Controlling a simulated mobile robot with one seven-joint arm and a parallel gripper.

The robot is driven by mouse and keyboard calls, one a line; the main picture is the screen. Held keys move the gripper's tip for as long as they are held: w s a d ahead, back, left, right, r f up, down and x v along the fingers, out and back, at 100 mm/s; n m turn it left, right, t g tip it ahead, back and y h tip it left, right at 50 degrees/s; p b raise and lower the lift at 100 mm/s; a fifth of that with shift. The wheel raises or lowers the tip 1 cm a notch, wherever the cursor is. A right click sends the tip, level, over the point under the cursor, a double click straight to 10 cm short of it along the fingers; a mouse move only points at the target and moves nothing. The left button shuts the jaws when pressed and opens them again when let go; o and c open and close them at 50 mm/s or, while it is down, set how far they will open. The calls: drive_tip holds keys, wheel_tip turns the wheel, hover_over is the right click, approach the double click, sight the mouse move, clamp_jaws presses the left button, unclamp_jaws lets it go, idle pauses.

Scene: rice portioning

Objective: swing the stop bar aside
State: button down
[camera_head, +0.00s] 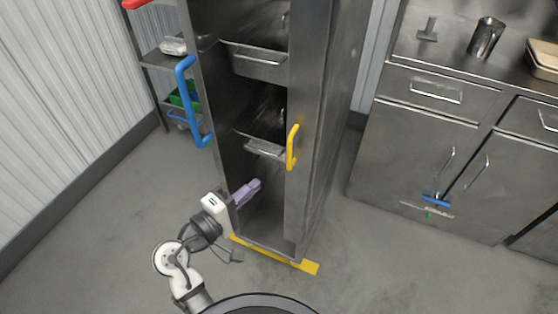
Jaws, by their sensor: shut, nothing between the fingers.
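A tall steel cabinet (313,130) stands open in front of me. A yellow upright handle-like bar (292,147) is on its right front edge. A flat yellow bar or strip (307,267) runs along the cabinet's foot and sticks out past its right corner. I cannot tell which of these is the stop bar. My gripper (257,184) has pale purple fingers and is at the lower part of the cabinet opening, left of and below the yellow handle and above the yellow strip. It is shut and empty, apart from both. My wrist hides part of the cabinet's lower left edge.
Steel trays (258,62) sit on the cabinet's upper levels. A large blue handle (188,100) juts out at its left edge. A shelf rack (150,60) stands behind at left. A counter with drawers (420,130) is at right, with open floor (370,250) before it.

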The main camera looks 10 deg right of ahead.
sight(296, 165)
drive_tip(key=p+x, duration=0.2)
drive_tip(key=x, duration=0.8)
drive_tip(key=shift+t+p, duration=0.3)
drive_tip(key=shift+p, duration=0.1)
